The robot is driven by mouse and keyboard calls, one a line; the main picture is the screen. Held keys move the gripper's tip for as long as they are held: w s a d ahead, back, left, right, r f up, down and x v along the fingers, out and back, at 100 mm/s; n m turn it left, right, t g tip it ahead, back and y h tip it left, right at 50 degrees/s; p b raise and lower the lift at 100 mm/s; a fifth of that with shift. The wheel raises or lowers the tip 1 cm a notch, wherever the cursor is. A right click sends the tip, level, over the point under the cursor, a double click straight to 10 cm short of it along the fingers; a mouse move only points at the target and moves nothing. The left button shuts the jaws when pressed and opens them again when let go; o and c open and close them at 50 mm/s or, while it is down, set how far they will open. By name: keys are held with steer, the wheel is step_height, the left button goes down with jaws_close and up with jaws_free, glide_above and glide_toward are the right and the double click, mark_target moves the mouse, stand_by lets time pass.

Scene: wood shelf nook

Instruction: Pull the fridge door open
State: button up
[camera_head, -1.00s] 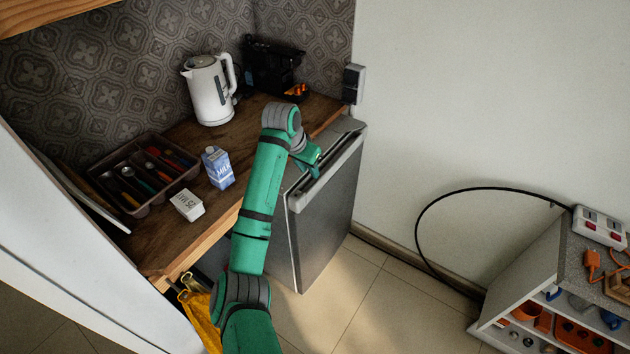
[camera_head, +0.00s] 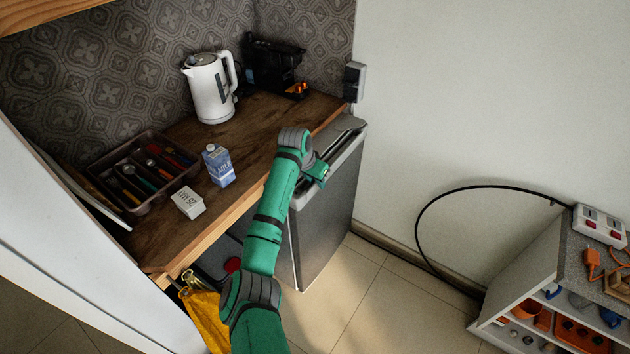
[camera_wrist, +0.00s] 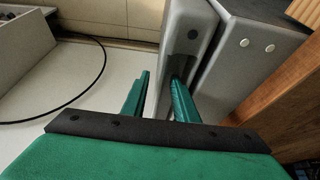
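The fridge (camera_head: 322,225) is a grey under-counter unit at the end of the wooden counter. Its door looks shut or nearly shut in the head view. In the wrist view the door (camera_wrist: 182,25) stands beside the fridge body (camera_wrist: 245,70), with a narrow dark line between them. A dark recess shows on the door's top edge. My gripper (camera_head: 320,174) is at the top of the door, and in the wrist view its two green fingers (camera_wrist: 160,95) are apart. The right finger overlaps the door edge by the recess; the left is outside the door. I cannot tell whether either touches.
The counter (camera_head: 262,130) holds a white kettle (camera_head: 211,90), a milk carton (camera_head: 218,166), a small white box (camera_head: 188,202) and a cutlery tray (camera_head: 150,205). A low shelf unit (camera_head: 545,262) and black cable (camera_head: 418,230) are at the right. Tiled floor before the fridge is clear.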

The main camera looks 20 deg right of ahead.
jaws_close()
stand_by(1.4)
